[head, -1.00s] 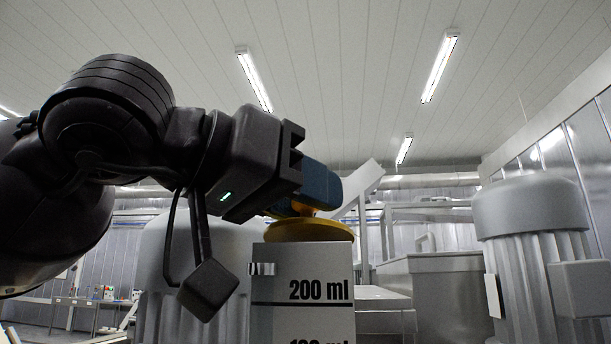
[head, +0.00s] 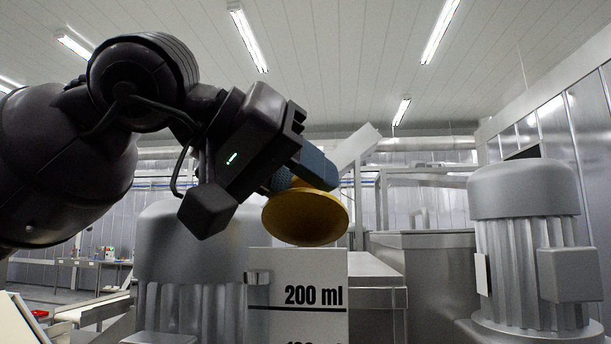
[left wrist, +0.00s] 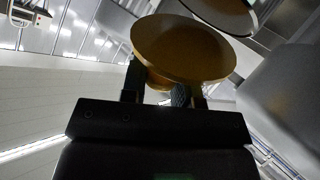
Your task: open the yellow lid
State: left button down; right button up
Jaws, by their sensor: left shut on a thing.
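The yellow lid (head: 305,216) is a round disc, tilted and raised above the grey container marked 200 ml (head: 300,265). My left gripper (head: 305,175), with blue fingertips, is shut on the lid's upper side. In the left wrist view the lid (left wrist: 182,48) shows just beyond the gripper fingers (left wrist: 170,93). Part of an open round rim (left wrist: 228,12) shows behind it. The lid's grip is partly hidden by the fingers. My right gripper is not in view.
A large ribbed grey motor-like machine (head: 525,230) stands at the right, and a similar one (head: 200,245) stands behind the container at the left. A grey metal cabinet (head: 425,265) is behind to the right.

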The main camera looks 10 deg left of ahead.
pick_arm(q)
jog(key=c, duration=0.9)
grip_release()
jog(key=shift+a, duration=0.1)
